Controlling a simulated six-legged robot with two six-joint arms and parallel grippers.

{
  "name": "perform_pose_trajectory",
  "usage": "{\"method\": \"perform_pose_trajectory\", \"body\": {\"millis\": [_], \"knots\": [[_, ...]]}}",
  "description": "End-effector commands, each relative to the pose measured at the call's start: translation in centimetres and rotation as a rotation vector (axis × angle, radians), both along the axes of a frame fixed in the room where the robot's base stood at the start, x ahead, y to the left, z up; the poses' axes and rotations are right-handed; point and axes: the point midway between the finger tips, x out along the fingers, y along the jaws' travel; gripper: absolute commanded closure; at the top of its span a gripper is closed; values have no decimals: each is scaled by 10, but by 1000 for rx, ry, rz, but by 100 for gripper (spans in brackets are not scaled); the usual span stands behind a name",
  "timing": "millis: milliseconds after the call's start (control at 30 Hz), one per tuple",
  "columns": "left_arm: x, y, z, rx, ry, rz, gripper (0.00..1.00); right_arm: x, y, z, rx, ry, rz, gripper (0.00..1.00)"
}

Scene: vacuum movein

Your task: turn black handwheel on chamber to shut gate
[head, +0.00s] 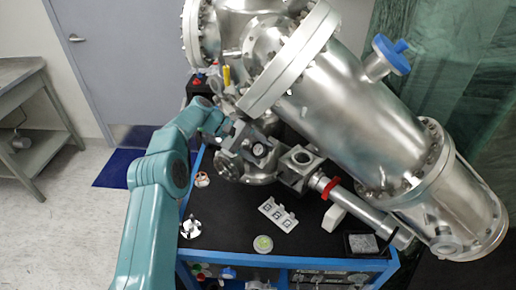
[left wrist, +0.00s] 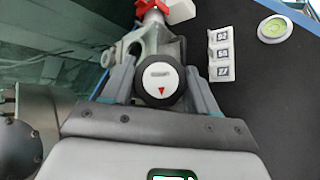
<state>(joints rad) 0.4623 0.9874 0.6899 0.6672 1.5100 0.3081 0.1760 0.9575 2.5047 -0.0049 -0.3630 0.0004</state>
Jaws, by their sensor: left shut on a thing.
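The steel chamber (head: 350,105) is a large flanged cylinder lying at a slant across the upper right of the head view. My left arm reaches in from the lower left, and its gripper (head: 256,149) is at the fittings below the chamber. In the left wrist view, the black handwheel (left wrist: 176,96) has a white face with a red triangle mark. The left gripper (left wrist: 160,80) has one finger on each side of the handwheel and is shut on it. In the head view I cannot make out the handwheel around the gripper. My right gripper is not in view.
A black-topped blue cart (head: 235,225) stands below the chamber. On it are a white strip of square markers (head: 278,214) and a round green level (head: 263,243). Bare floor lies at left.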

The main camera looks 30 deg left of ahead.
Motion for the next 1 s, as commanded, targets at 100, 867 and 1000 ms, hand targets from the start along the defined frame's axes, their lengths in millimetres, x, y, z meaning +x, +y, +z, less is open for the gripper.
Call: {"method": "perform_pose_trajectory", "body": {"millis": [100,867,1000], "knots": [[0,-1,-2,-2,2,-2,72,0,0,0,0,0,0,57],[-1,1,-9,-79,22,82,18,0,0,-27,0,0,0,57],[-2,1,-12,-201,56,207,18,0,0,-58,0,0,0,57]]}}
